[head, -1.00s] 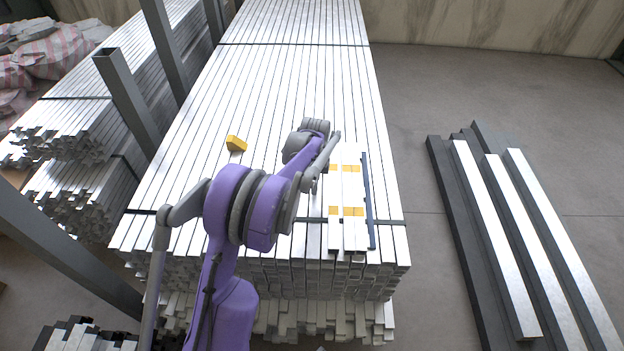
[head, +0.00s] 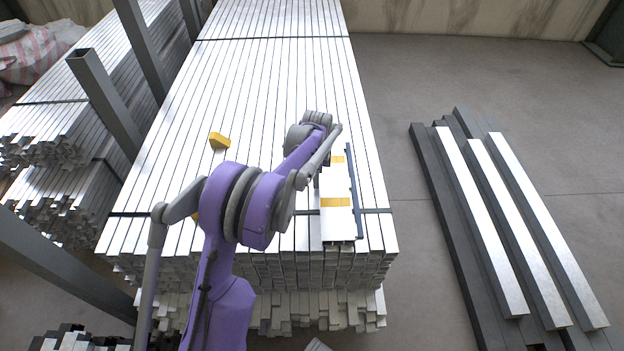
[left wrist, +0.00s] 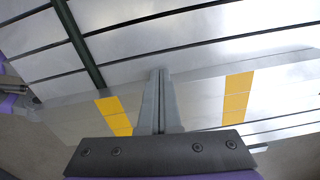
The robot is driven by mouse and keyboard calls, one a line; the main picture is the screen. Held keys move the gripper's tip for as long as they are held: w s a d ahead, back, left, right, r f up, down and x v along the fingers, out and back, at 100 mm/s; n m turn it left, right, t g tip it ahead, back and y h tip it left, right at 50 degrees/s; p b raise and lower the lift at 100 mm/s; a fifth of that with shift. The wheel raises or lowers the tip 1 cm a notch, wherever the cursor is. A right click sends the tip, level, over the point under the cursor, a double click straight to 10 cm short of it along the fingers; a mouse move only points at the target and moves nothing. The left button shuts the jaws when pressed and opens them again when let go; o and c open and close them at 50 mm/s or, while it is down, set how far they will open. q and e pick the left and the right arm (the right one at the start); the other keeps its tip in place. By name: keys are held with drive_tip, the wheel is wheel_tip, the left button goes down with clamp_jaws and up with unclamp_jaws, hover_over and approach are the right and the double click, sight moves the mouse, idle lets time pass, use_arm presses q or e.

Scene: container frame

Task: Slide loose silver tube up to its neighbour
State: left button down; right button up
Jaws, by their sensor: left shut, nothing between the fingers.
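The loose silver tube (head: 328,226), a short bar with yellow bands, lies on top of the big tube stack. It lies along the left side of its neighbour (head: 345,224), a like tube with matching bands. The two look side by side with no clear gap. In the left wrist view the loose tube (left wrist: 205,89) also lies against the neighbour (left wrist: 205,115). My left gripper (head: 318,178) is shut and empty at the loose tube's left side. Its fingers (left wrist: 160,76) show between the yellow bands; contact is hard to tell. My right gripper is out of view.
A dark blue strip (head: 355,195) lies right of the neighbour. A yellow block (head: 220,140) sits on the stack (head: 250,80) to the left. Grey posts (head: 100,100) stand at the left. More bars (head: 500,220) lie on the floor at right.

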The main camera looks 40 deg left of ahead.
use_arm(q)
wheel_tip(320, 180, up, 10)
drive_tip(key=p, duration=0.2)
drive_tip(key=t+h+p, duration=0.2)
drive_tip(key=h+p, duration=0.1)
drive_tip(key=p, duration=0.1)
approach(310, 187)
drive_tip(key=shift+n, duration=0.4)
wheel_tip(310, 187, down, 6)
drive_tip(key=shift+s+a+b, duration=0.15)
drive_tip(key=shift+s+b, duration=0.05)
drive_tip(key=shift+b, duration=0.65)
drive_tip(key=shift+w+d, duration=0.75)
drive_tip(key=shift+d, duration=0.25)
drive_tip(key=shift+w+d+r, duration=0.1)
drive_tip(key=shift+w+d, duration=0.35)
drive_tip(key=shift+d, duration=0.15)
